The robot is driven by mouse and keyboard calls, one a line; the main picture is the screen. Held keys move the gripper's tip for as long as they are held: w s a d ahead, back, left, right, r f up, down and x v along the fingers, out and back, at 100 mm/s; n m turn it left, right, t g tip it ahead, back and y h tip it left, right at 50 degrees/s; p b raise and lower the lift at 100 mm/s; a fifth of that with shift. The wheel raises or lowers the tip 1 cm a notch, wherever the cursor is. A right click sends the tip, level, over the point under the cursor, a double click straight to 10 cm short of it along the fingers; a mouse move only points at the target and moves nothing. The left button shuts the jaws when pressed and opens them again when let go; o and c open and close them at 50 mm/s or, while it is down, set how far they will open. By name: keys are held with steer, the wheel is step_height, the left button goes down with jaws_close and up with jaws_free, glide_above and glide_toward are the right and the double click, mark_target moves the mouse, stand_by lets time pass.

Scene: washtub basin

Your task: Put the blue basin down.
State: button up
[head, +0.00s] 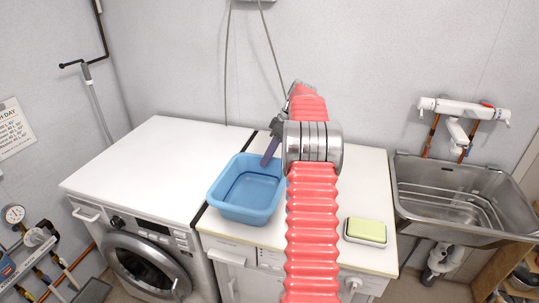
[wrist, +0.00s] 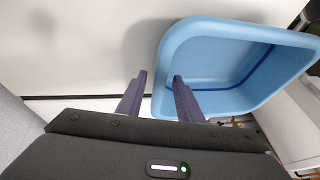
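The blue basin (head: 232,207) is upright at the left edge of the right-hand white top (head: 330,245), by the gap to the washing machine. It looks level, but its underside is hidden, so contact with the top cannot be seen. My gripper (head: 270,150) is at the basin's back right rim, with a purple finger reaching down over it. In the wrist view, the basin (wrist: 190,45) fills the upper right. The two fingers of my gripper (wrist: 159,76) stand apart, with the basin's near edge between them and visible room beside it.
A white washing machine (head: 150,165) with a bare top stands left. A green sponge-like block (head: 366,230) lies on a dish right of my arm. A steel sink (head: 450,195) with a wall tap (head: 462,110) is at the far right. The back wall is close behind.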

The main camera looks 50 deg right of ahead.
steer(key=shift+r, duration=0.15)
steer(key=v, duration=1.1)
steer(key=shift+r, duration=0.35)
steer(key=shift+d, duration=0.1)
